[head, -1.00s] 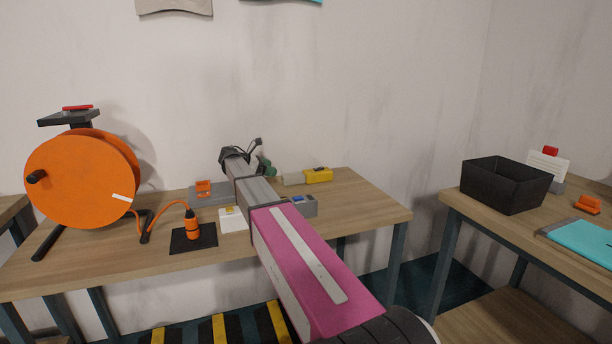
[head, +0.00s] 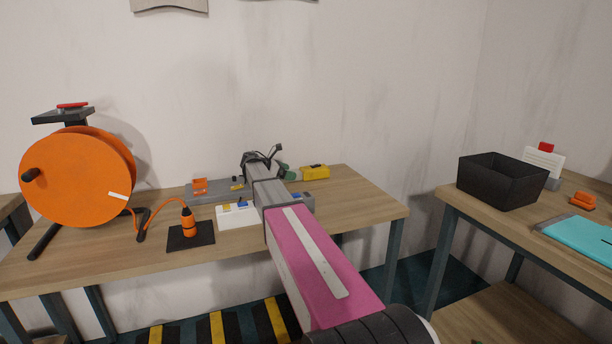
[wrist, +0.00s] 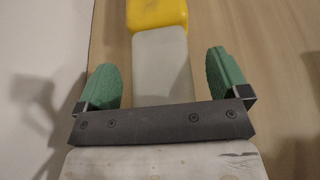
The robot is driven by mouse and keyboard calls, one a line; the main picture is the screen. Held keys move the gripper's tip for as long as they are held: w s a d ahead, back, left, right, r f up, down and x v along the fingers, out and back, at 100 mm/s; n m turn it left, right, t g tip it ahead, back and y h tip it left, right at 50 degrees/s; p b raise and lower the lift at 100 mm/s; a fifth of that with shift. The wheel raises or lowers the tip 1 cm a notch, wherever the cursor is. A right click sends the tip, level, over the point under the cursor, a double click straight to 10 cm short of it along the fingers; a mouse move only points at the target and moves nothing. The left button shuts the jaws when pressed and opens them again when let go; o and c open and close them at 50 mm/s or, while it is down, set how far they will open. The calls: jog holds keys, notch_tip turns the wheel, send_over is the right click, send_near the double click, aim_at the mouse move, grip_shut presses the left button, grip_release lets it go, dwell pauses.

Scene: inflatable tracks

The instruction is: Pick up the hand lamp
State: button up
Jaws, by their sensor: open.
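The hand lamp, a yellow body (head: 315,172) with a pale grey block-like part, lies at the back of the middle table. In the wrist view its pale part (wrist: 163,52) runs between my fingers and its yellow end (wrist: 157,14) is at the top. My gripper (wrist: 165,76) is open, with one green finger on each side of the pale part and a gap showing on both sides. In the head view my gripper (head: 287,174) is at the lamp's left end and hides its pale part. The wrist view does not show whether the fingers are level with the lamp.
An orange cable reel (head: 75,180) and a corded orange piece (head: 189,224) on a black mat (head: 176,241) are at the left. A grey tray (head: 215,193) and white block (head: 229,217) are near my arm. A black bin (head: 497,185) stands on the right table. The wall is close behind.

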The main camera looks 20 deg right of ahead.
jog(key=c, duration=1.2)
jog(key=shift+c, duration=0.2)
jog(key=shift+r, duration=0.15)
